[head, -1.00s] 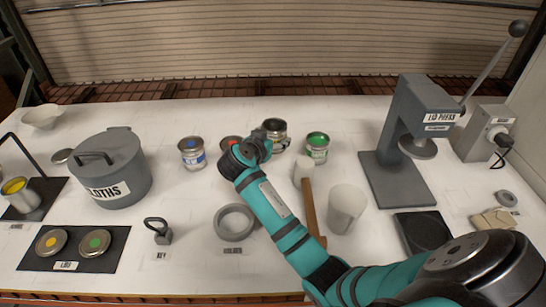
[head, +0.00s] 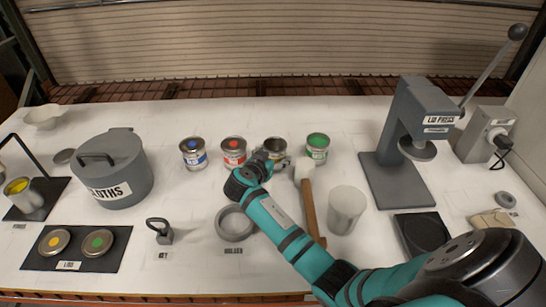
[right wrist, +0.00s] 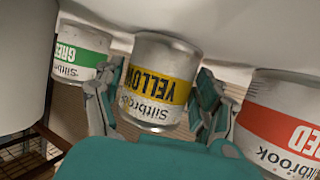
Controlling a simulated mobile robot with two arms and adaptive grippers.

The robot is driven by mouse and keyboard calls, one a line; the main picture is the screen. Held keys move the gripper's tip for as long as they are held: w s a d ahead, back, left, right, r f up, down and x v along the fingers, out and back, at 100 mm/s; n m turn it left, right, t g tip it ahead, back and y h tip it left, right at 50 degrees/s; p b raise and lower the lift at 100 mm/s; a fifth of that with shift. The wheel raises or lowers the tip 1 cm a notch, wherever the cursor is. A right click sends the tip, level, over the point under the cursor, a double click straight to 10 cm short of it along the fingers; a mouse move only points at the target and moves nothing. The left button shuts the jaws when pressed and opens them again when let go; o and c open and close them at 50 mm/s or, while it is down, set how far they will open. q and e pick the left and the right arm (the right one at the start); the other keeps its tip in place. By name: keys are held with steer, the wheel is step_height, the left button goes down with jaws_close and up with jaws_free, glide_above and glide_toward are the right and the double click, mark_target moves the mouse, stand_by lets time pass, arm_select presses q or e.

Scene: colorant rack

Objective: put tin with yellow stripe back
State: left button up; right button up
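The tin with the yellow stripe (head: 275,147) stands upright on the table between the red-striped tin (head: 233,152) and the green-striped tin (head: 317,148). In the right wrist view the yellow tin (right wrist: 158,85) appears upside down, its yellow band facing me. My right gripper (head: 263,160) is just in front of it. In the right wrist view its fingers (right wrist: 155,100) are spread to either side of the tin, and they look open with a small gap. The front of the tin is partly hidden by the gripper in the head view. My left gripper is not in view.
A blue-striped tin (head: 193,153) ends the row at left. The lid press (head: 400,150) stands right, a grey lidded pot (head: 115,170) left.

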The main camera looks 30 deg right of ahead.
steer(key=shift+o, duration=1.3)
steer(key=shift+r, duration=0.15)
steer(key=shift+s+a, duration=0.1)
steer(key=shift+a, duration=0.15)
steer(key=b+v, duration=0.2)
steer(key=v, duration=0.8)
steer(key=shift+s+a+r, duration=0.15)
steer(key=shift+s+a, duration=0.05)
steer(key=shift+s, duration=0.05)
steer(key=shift+s+a+r, duration=0.25)
steer(key=shift+a, duration=0.05)
steer(key=shift+r, duration=0.1)
